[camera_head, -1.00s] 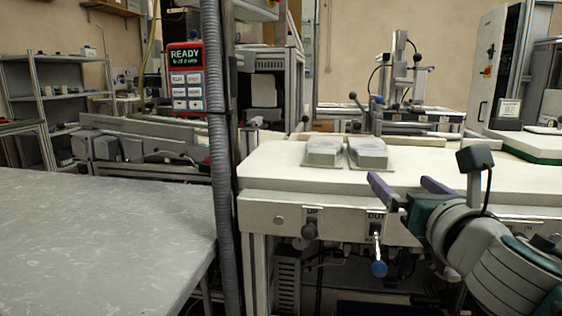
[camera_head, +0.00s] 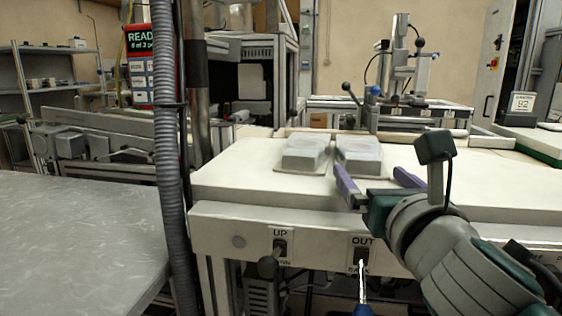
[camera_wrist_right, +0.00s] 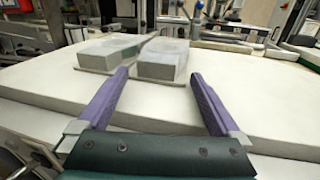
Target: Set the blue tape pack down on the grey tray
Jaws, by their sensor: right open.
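Two grey box-shaped packs, a left one (camera_head: 304,153) and a right one (camera_head: 360,154), lie side by side on thin flat plates on a white-topped bench (camera_head: 243,172). Neither looks clearly blue, and I cannot tell which is the blue tape pack. In the right wrist view the left pack (camera_wrist_right: 108,51) and right pack (camera_wrist_right: 163,61) lie beyond my fingertips. My right gripper (camera_head: 372,173) is open and empty, its purple fingers apart, on the near side of the right pack. I cannot make out a separate grey tray. My left gripper is out of view.
A mottled grey table (camera_head: 75,240) fills the left foreground. A ribbed grey hose and post (camera_head: 167,150) stand between it and the bench. The bench front carries UP and OUT switches (camera_head: 361,254). The bench top right of the packs is clear.

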